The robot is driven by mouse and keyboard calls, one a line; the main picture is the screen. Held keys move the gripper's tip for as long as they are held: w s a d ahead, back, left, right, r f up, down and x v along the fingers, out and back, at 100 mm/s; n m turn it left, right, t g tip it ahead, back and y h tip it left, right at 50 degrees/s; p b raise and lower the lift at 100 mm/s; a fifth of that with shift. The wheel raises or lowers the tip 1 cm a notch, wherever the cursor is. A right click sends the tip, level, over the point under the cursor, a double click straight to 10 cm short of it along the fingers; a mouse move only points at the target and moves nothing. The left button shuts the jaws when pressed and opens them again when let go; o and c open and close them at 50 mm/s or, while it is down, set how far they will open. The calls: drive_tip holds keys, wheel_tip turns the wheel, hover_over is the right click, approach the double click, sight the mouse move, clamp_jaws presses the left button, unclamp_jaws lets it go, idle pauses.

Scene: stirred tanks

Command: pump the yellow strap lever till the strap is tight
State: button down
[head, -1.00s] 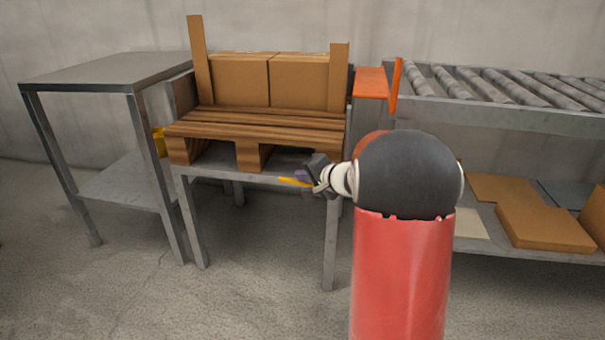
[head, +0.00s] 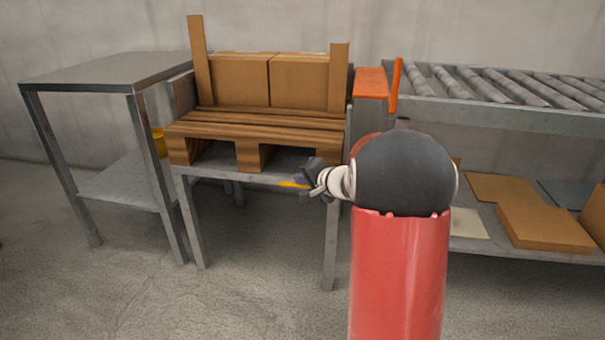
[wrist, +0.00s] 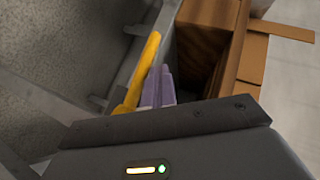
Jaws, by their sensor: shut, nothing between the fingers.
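The yellow strap lever (head: 291,184) shows at the front edge of the steel table, below the pallet's right half. In the wrist view the lever (wrist: 138,76) is a long yellow bar slanting up and right, just left of my fingertips. My gripper (head: 300,179) is beside the lever, with its purple fingers together and nothing between them; the fingers show in the wrist view (wrist: 162,88). I cannot tell whether they touch the lever. The lower end of the lever is hidden behind my gripper body. I cannot make out the strap or how tight it is.
A wooden pallet (head: 250,131) with two cartons (head: 240,80) stands on the table (head: 229,172), between upright boards. A steel side table (head: 110,70) is at left. A roller conveyor (head: 500,112) with flat cardboard below is at right. Floor in front is open.

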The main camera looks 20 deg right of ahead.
drive_tip(key=shift+w+a+f, duration=0.2)
drive_tip(key=shift+a+f, duration=0.15)
drive_tip(key=shift+f, duration=0.3)
idle(0.7)
drive_tip(key=shift+r, duration=0.1)
drive_tip(key=s+d+r+p, duration=0.2)
drive_tip(key=d+r, duration=0.1)
drive_tip(key=r, duration=0.2)
drive_tip(key=shift+r, duration=0.25)
idle(0.5)
drive_tip(key=shift+s+d+r+p, duration=0.2)
drive_tip(key=shift+d+r+p, duration=0.15)
drive_tip(key=shift+r, duration=0.4)
drive_tip(key=shift+s+d+r+p, duration=0.25)
drive_tip(key=shift+d+r, duration=0.1)
drive_tip(key=shift+r, duration=0.35)
drive_tip(key=shift+s+d+r+p, duration=0.2)
drive_tip(key=shift+d+r+p, duration=0.15)
drive_tip(key=shift+r, duration=0.4)
